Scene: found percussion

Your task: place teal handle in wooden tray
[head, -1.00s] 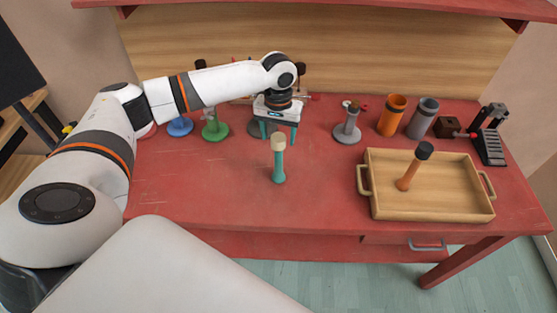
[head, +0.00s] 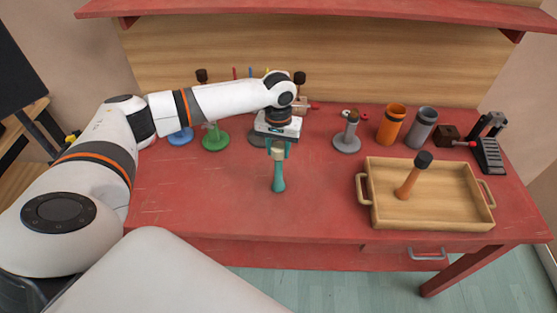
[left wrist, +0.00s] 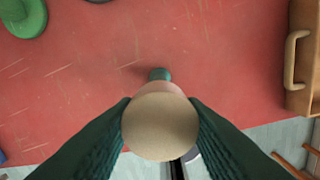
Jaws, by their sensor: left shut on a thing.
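The teal handle (head: 278,180) stands upright on the red table, with a pale wooden head (head: 278,154) at its top. My left gripper (head: 278,145) is shut on it near that head, reaching down from above. In the left wrist view the pale head (left wrist: 160,126) sits between the two dark teal fingers, and the handle's teal end (left wrist: 159,74) shows beyond it. The wooden tray (head: 382,216) is to the right and holds an orange handle (head: 407,184) with a dark head, leaning upright. My right gripper is not in view.
A green stand (head: 215,140) and a blue one (head: 181,137) are at left. The table between handle and tray is clear.

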